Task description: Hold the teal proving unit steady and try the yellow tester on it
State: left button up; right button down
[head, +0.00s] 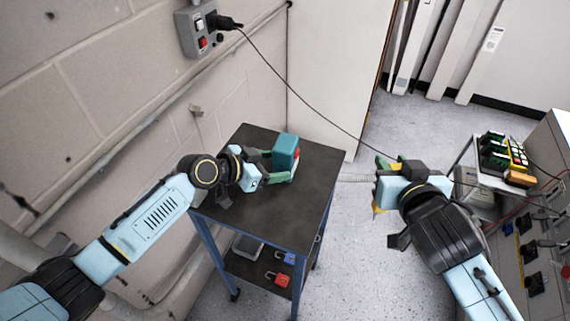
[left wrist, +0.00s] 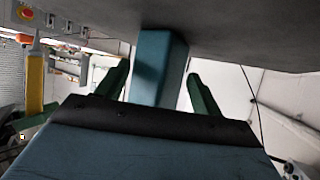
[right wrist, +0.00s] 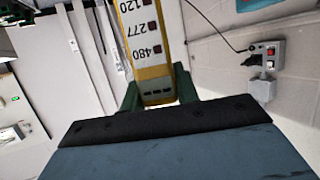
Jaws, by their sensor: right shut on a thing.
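The teal proving unit (head: 286,151) stands upright on the dark top of the blue-legged cart (head: 312,180). My left gripper (head: 279,166) is low beside it, with its green fingers on either side of the unit. In the left wrist view the unit (left wrist: 160,65) stands between the fingers, with a narrow gap visible. My right gripper (head: 385,172) is shut on the yellow tester (right wrist: 147,45), in the air right of the cart. The tester's label with 120, 277 and 480 faces the right wrist camera. In the head view the gripper mostly hides the tester.
A wall socket box (head: 199,28) has a black plug with a cable running right across the room. Red (head: 277,279) and blue padlocks and a grey tray (head: 247,246) lie on the lower shelf. A side cart (head: 476,178) with several tools and a grey cabinet (head: 548,215) stand right.

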aim_at(298, 163)
pick_arm(q)
jog(key=shift+f+b+x, duration=0.2)
jog(key=shift+b+x, duration=0.65)
jog(key=shift+x, duration=0.35)
jog(key=shift+w+d+f+b, duration=0.2)
jog(key=shift+w+d+b, duration=0.1)
jog(key=shift+d+b, duration=0.2)
jog(key=shift+c, duration=0.5)
jog(key=c, duration=0.5)
jog(key=o, duration=0.7)
jog(key=shift+r, duration=0.1)
jog(key=shift+c, duration=0.2)
jog(key=shift+c, duration=0.2)
jog(key=c, duration=0.6)
